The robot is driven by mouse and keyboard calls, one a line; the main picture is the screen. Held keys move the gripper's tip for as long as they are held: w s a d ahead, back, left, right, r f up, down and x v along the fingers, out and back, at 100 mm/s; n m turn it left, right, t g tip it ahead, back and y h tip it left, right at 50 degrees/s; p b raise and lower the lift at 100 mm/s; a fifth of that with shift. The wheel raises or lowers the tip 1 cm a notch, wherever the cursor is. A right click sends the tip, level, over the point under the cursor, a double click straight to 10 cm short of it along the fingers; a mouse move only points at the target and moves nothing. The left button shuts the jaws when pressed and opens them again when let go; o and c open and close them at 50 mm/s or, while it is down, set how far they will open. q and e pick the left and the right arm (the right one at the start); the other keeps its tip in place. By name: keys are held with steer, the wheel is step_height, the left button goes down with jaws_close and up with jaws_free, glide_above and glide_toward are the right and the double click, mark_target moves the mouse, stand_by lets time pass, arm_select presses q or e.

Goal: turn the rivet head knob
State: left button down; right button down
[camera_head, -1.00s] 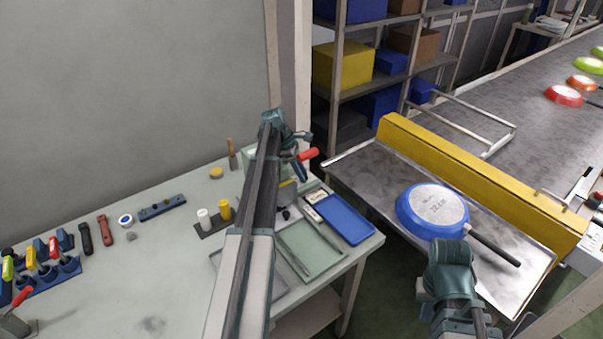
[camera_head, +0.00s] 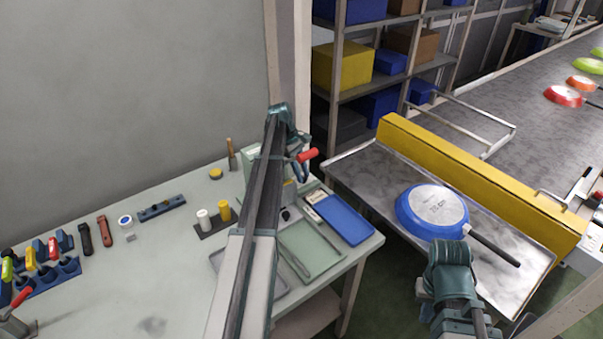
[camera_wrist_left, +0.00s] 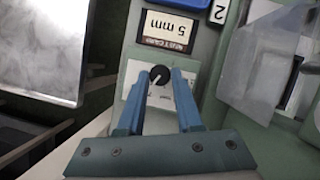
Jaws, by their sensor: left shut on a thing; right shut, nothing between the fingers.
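The rivet head knob (camera_wrist_left: 159,75) is a small round black knob on a white dial plate (camera_wrist_left: 160,95), in the left wrist view. My left gripper (camera_wrist_left: 160,74) has its two blue fingers on either side of the knob and is shut on it. In the head view my left arm (camera_head: 262,190) reaches over the bench to the riveting press (camera_head: 252,155), and the arm hides the fingers. My right gripper (camera_head: 440,285) is at the lower right in front of the pan, apart from it; its fingertips do not show clearly.
The press has a red lever (camera_head: 308,155). A blue pan (camera_head: 432,210) lies upside down on the steel table (camera_head: 370,170) by a yellow barrier (camera_head: 480,180).

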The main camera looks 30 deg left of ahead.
arm_select(q)
steer(key=shift+m, duration=0.3)
steer(key=c, duration=0.6)
jaws_free()
steer(key=shift+r, duration=0.1)
steer(key=p+v, duration=1.2)
steer(key=v, duration=0.1)
steer(key=shift+w+r+p, duration=0.2)
steer(key=shift+r+p, duration=0.1)
steer(key=shift+p, duration=0.1)
